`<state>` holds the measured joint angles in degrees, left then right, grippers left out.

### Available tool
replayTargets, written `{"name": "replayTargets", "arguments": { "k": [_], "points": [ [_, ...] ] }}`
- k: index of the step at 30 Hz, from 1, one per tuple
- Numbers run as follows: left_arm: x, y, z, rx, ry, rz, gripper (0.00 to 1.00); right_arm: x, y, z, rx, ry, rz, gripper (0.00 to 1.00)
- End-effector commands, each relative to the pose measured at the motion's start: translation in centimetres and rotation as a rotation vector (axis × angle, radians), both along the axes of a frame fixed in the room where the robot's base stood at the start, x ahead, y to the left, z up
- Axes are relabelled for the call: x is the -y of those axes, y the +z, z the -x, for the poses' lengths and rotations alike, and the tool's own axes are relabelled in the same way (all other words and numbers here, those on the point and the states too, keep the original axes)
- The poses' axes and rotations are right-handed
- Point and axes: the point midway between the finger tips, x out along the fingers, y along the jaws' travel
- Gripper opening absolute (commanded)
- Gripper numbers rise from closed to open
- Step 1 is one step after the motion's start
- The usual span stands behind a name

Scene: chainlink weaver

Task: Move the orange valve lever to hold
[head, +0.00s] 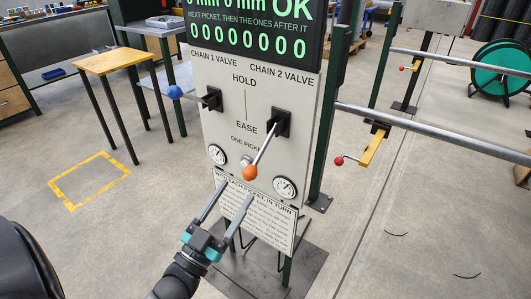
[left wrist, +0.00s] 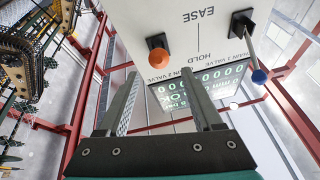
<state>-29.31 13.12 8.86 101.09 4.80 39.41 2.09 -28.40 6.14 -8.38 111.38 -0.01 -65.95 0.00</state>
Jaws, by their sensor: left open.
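The orange valve lever (head: 261,150) is on the panel's Chain 2 valve mount (head: 281,122). Its orange knob (head: 250,172) hangs down and to the left, below the EASE label. My left gripper (head: 236,196) is open and empty, a little below the knob, fingers pointing up toward it. In the left wrist view the orange knob (left wrist: 158,59) shows just beyond and between the open fingertips (left wrist: 160,84), with no contact visible. The HOLD label (head: 244,79) is higher on the panel. My right gripper is not in view.
The blue-knobbed Chain 1 lever (head: 175,92) sticks out left from the panel. Two gauges (head: 285,187) and an instruction plate (head: 254,212) sit low on the panel. A metal rail (head: 430,130) runs off to the right. Open floor lies left of the panel.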

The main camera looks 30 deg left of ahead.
Motion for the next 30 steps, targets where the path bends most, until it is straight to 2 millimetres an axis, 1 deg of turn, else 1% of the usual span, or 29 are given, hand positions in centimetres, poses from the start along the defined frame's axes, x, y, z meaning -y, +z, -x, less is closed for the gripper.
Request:
{"name": "replayTargets", "arguments": {
  "k": [1,6,12,15,21,25,30],
  "points": [
    [0.1,0.4,-1.1,0.007,-0.001,0.000,0.67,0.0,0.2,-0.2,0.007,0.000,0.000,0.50],
    [0.2,1.8,-4.5,0.006,-0.002,0.000,0.67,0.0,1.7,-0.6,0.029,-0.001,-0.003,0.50],
    [0.3,3.2,-8.0,0.004,-0.002,-0.001,0.67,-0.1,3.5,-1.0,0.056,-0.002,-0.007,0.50],
    [0.4,3.8,-9.4,0.003,-0.001,0.000,0.67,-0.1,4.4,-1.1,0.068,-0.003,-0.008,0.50],
    [0.4,4.4,-11.1,0.000,-0.001,0.001,0.67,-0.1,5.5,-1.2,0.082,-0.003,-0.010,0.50],
    [0.4,4.6,-11.5,-0.002,-0.001,0.001,0.67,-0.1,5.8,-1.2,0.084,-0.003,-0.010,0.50],
    [0.4,4.7,-11.6,-0.003,-0.001,0.001,0.67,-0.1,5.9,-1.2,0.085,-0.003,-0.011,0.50]
  ]
}}
